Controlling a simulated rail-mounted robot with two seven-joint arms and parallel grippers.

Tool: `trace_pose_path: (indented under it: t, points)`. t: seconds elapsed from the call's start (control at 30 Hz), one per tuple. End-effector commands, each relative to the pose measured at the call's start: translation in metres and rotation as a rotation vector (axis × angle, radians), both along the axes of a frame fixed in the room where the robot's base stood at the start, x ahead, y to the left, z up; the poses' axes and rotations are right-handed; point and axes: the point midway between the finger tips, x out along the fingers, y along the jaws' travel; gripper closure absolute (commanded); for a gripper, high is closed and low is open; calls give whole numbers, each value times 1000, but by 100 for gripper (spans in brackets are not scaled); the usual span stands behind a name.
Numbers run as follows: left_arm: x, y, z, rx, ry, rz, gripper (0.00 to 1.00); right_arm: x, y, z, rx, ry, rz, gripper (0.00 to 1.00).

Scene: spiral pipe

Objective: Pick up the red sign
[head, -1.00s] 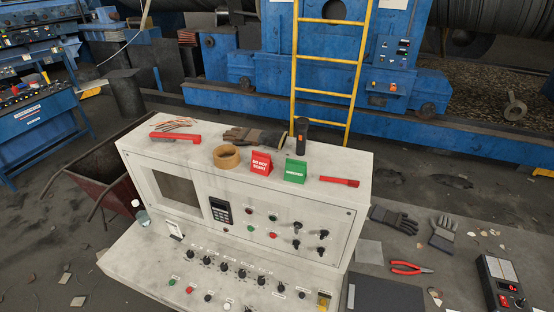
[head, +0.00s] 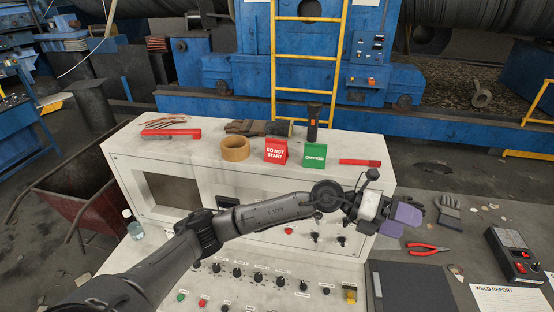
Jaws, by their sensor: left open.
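The red sign (head: 276,150) with white "DO NOT START" lettering stands on top of the white control console (head: 200,130). A green sign (head: 314,155) stands just right of it, and a roll of brown tape (head: 235,148) is at its left. My left gripper (head: 412,222) is open, with purple-grey finger pads, in front of the console's right end. It is to the right of and lower in the picture than the red sign, and apart from it. My left arm crosses in front of the console and hides part of its panel. My right gripper is not in view.
A black flashlight (head: 312,122) stands behind the signs, with gloves (head: 258,128) beside it. Red-handled tools lie at the left (head: 170,133) and right (head: 360,162) of the console top. Red pliers (head: 428,249) and a control box (head: 515,252) lie on the side table.

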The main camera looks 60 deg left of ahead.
Motion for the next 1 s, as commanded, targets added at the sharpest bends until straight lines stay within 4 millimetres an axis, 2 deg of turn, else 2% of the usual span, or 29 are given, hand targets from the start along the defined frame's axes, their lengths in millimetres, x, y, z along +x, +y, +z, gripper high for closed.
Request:
trace_pose_path:
  t: [0.03, 0.07, 0.1, 0.17, 0.23, 0.3, 0.4, 0.5, 0.6, 0.77, 0.87, 1.0]
  points:
    - [12, 27, -3, 164, 5, 14, 0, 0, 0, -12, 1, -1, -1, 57]
    - [17, 44, -4, 257, 22, 26, 0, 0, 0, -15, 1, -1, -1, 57]
    - [23, 69, -4, 377, 52, 51, 0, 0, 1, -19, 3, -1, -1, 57]
    - [28, 111, -1, 541, 113, 106, 0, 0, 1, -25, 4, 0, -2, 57]
    - [28, 164, 7, 706, 200, 193, 0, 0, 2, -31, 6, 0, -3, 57]
    - [21, 217, 19, 834, 298, 291, 0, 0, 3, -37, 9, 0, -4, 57]
    - [1, 283, 38, 961, 446, 435, 0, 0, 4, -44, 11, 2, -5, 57]
    - [-24, 333, 56, 1031, 581, 557, 0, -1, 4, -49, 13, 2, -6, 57]
    - [-47, 366, 70, 1066, 690, 650, 0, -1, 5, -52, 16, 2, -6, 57]
    - [-69, 394, 77, 1083, 791, 730, 0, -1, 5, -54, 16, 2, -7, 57]
    - [-71, 403, 68, 1087, 817, 746, 0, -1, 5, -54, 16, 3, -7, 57]
    - [-65, 410, 46, 1088, 821, 748, 0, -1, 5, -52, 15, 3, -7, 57]
